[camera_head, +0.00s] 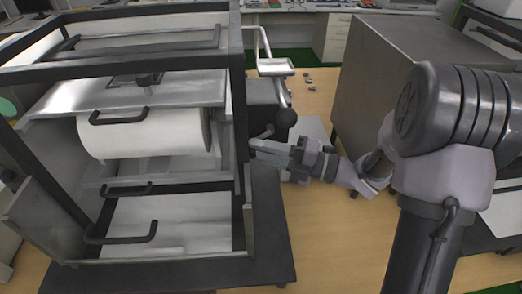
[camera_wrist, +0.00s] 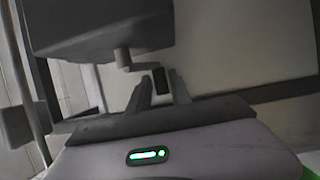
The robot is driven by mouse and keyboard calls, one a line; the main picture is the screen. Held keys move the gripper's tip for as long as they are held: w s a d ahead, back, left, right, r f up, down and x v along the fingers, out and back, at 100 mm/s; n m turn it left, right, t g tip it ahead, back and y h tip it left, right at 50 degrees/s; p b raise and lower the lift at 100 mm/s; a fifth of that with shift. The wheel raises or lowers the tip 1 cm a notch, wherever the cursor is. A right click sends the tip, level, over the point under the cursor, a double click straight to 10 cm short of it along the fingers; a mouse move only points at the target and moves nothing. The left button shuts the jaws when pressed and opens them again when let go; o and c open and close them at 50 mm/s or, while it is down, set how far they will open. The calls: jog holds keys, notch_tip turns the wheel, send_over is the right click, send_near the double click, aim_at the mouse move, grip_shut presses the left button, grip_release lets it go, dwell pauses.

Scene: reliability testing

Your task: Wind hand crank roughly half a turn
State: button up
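The hand crank is on the right side of a black-framed machine (camera_head: 240,60). In the wrist view a grey stub and thin arm (camera_wrist: 124,58) lead to a dark crank handle (camera_wrist: 159,80). The handle appears between the two fingers of my gripper (camera_wrist: 160,88), with gaps showing at both sides. My gripper is open and points left toward the machine. I cannot tell how far ahead of the fingertips the handle lies.
A white roll (camera_head: 145,135) lies inside the machine frame. A dark grey housing (camera_wrist: 100,28) hangs above the crank. A large grey box (camera_head: 385,75) stands at the right, near my arm.

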jog(key=shift+o, duration=0.9)
